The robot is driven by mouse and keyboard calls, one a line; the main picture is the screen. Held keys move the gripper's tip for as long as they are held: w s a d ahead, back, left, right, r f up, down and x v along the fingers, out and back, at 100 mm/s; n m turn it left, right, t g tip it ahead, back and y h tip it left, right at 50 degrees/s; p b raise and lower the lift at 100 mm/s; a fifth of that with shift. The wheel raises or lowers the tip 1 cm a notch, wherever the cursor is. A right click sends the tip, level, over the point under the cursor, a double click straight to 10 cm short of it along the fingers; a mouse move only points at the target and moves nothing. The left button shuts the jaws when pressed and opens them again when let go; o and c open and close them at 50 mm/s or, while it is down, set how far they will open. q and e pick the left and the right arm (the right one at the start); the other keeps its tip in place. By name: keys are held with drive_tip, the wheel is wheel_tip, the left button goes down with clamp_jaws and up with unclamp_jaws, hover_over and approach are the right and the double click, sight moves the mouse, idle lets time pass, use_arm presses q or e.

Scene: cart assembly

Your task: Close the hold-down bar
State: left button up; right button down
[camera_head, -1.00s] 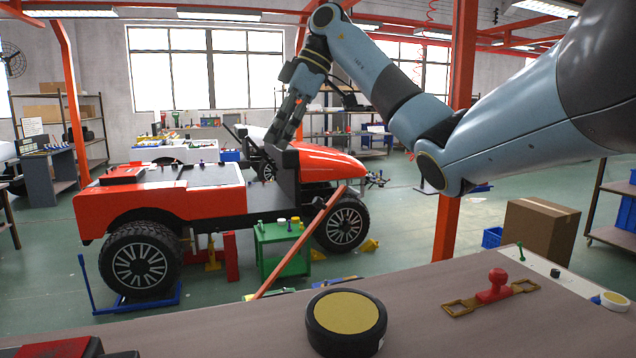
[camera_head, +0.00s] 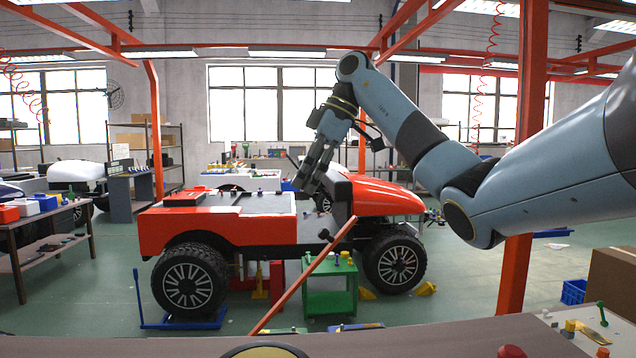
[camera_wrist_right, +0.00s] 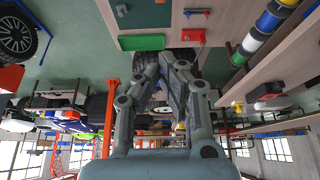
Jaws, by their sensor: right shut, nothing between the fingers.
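A long orange-red bar (camera_head: 303,276), which I take to be the hold-down bar, slants from the lower middle up to the right in front of the red cart (camera_head: 190,230) in the head view. A black knob (camera_head: 325,235) shows near its upper end. My right gripper (camera_head: 306,184) hangs pointing down in front of the cart's middle, above and left of the bar's upper end. Its fingers are together with nothing between them; they also show in the wrist view (camera_wrist_right: 178,58). I cannot tell whether it touches the cart. My left gripper is out of view.
A green trolley (camera_head: 330,300) stands beside the cart's front wheel (camera_head: 394,262). A bench edge (camera_head: 420,343) crosses the bottom, and a red post (camera_head: 522,190) rises at the right. A cardboard box (camera_head: 612,280) stands at far right.

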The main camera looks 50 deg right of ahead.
drive_tip(key=f, duration=0.4)
drive_tip(key=d+f+p, duration=0.1)
drive_tip(key=f, duration=0.2)
drive_tip(key=shift+s, duration=0.35)
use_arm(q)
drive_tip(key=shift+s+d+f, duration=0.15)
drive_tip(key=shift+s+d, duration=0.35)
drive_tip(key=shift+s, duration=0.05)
